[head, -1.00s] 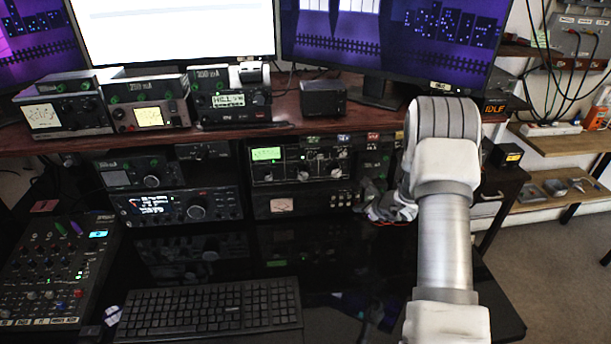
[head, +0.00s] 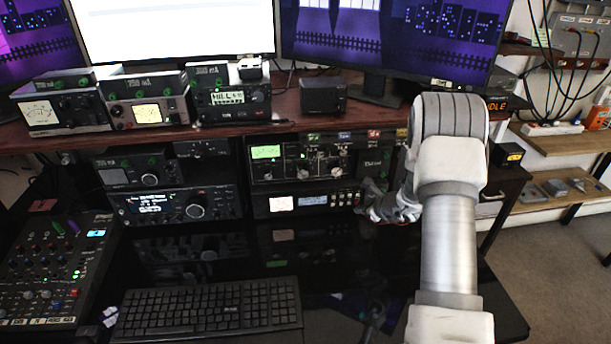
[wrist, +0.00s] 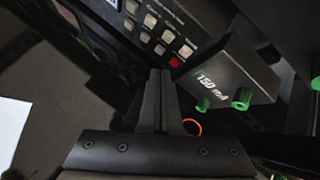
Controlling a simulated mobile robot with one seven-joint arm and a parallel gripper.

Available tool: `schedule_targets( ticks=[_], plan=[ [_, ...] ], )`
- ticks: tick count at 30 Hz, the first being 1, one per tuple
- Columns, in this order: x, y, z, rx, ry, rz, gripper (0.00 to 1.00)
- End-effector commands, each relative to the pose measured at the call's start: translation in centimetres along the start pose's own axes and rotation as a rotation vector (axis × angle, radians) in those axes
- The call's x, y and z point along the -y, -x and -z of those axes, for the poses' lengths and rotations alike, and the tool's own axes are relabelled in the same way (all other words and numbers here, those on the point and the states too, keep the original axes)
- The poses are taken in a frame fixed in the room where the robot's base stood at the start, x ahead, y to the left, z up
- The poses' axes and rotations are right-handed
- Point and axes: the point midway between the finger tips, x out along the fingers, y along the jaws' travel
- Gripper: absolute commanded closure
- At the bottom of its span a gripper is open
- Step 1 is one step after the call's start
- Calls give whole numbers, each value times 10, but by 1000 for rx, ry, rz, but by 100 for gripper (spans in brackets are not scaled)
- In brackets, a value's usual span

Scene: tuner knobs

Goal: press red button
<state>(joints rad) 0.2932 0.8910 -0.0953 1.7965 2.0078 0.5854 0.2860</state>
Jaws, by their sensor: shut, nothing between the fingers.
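The red button (wrist: 175,62) shows in the wrist view at the end of a group of pale square buttons on a dark radio panel. My gripper (wrist: 160,72) is shut and empty, with its fingertips very close to the red button, just left of and below it in that picture. I cannot tell whether they touch. In the head view my gripper (head: 370,185) is at the right end of the lower radio unit (head: 285,203). The red button cannot be made out there.
A dark box marked 150 mA (wrist: 232,75) with green knobs sits close to the right of my fingers in the wrist view. Other radios (head: 155,205) stand to the left on the shelf. A keyboard (head: 205,310) and a mixer (head: 50,265) lie in front.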

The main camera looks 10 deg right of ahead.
Motion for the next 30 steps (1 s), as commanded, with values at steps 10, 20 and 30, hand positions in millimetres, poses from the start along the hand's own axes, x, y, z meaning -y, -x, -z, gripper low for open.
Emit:
schedule_targets(
  ticks=[10,20,30],
  plan=[
    [-12,12,13,0,-1,1,100],
    [-27,35,29,-1,-1,1,100],
    [-30,42,31,0,-1,0,100]
  ],
)
